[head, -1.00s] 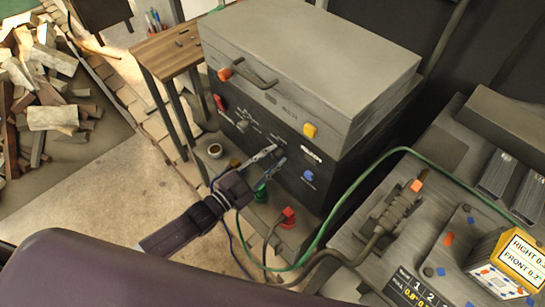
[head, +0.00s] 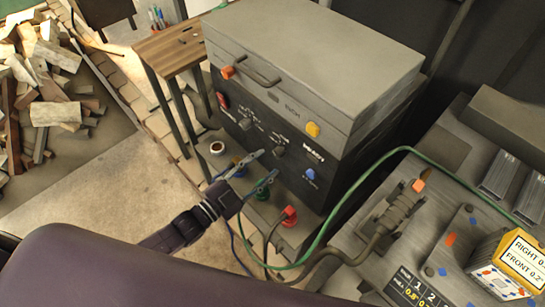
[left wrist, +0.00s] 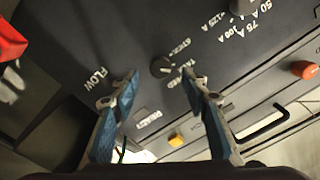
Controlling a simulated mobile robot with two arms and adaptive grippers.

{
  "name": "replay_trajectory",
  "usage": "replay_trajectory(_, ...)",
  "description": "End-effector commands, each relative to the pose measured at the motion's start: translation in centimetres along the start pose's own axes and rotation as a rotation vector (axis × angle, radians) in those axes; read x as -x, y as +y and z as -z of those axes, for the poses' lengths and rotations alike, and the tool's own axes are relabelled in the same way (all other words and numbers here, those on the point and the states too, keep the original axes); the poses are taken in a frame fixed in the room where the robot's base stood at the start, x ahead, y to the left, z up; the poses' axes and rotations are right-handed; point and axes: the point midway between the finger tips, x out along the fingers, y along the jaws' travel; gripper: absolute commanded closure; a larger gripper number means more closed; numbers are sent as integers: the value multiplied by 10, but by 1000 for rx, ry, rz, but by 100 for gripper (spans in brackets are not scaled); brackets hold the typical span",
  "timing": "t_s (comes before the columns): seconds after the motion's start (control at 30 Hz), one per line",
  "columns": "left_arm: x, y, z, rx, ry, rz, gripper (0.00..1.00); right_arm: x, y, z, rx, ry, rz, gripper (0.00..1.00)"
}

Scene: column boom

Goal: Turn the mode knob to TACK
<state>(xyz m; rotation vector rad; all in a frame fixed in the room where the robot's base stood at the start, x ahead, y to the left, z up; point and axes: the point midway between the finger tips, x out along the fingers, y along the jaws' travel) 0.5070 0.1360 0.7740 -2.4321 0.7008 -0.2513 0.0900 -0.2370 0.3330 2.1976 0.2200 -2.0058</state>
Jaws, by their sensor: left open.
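The mode knob (head: 279,151) is a small dark dial on the black front panel of the grey machine, in the head view. It also shows in the left wrist view (left wrist: 162,67), with lettering around it; one label beside it seems to read TACK, but its exact setting is unclear. My left gripper (head: 268,164) is open and empty, in front of the panel and apart from the knob, to its lower left in the head view. In the left wrist view its two blue-grey fingers (left wrist: 158,78) are spread, with the knob seen between their tips. My right gripper is not in view.
A second knob with amp markings (head: 246,124) sits on the panel near a red switch (head: 223,101). A yellow lamp (head: 313,129) and a blue knob (head: 309,174) are to the right. A red plug (head: 290,213) and cables lie below. A green hose (head: 345,205) crosses at right.

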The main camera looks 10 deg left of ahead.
Motion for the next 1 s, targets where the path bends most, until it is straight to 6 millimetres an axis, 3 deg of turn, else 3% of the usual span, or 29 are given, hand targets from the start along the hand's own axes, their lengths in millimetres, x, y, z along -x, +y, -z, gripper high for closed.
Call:
replay_trajectory(0.2, 46, 1, -1, 0, -2, -2, 58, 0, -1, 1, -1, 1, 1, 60)
replay_trajectory(0.4, 68, 0, 0, -1, 0, -1, 58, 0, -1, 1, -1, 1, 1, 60)
replay_trajectory(1.0, 72, 0, 0, 0, 1, 1, 58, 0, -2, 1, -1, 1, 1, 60)
